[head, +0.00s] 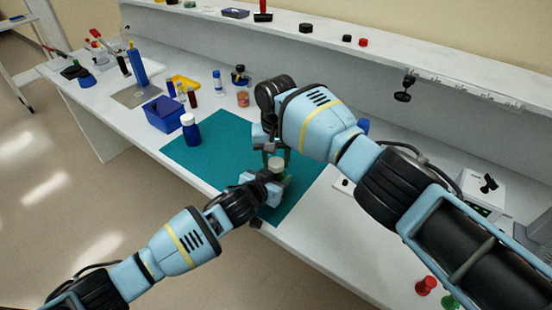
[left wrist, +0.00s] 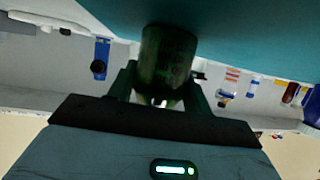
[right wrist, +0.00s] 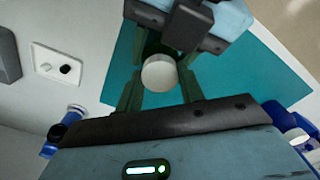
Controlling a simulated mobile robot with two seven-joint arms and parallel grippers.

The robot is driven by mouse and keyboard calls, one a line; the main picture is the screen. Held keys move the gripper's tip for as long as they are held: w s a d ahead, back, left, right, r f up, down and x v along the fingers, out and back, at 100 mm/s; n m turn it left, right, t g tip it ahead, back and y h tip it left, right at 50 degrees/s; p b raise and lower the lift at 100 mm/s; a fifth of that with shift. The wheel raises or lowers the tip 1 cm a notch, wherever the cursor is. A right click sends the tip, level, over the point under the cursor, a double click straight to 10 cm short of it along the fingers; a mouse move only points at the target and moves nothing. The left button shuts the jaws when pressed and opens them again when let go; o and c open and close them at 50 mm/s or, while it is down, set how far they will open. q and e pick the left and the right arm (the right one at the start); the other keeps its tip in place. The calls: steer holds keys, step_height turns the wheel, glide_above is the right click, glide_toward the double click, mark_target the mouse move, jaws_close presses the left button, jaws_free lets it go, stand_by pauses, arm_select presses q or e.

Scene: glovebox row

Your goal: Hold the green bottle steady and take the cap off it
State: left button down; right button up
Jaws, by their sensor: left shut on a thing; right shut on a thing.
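The green bottle (left wrist: 168,58) is dark in the left wrist view, between the fingers of my left gripper. In the head view its body is mostly hidden by that gripper (head: 271,185), which is shut on it over the teal mat (head: 205,150). The pale, round cap (right wrist: 159,74) shows in the right wrist view, between the fingers of my right gripper (right wrist: 160,88). In the head view the cap (head: 276,164) is at the top of the bottle, with the right gripper shut on it from above. I cannot tell whether cap and bottle are still joined.
A blue bottle with a white cap (head: 191,130) stands on the mat's left part, near a blue bin (head: 164,114). A shelf (head: 330,45) runs along the back. Red (head: 426,285) and green knobs lie at the front right.

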steer(key=n, duration=0.7)
steer(key=shift+n, duration=0.4)
steer(key=n, duration=0.4)
steer(key=shift+n, duration=0.4)
steer(key=n, duration=0.7)
steer(key=shift+n, duration=0.4)
steer(key=n, duration=0.3)
steer(key=shift+r, duration=0.1)
steer(key=n, duration=0.7)
steer(key=shift+r, duration=0.4)
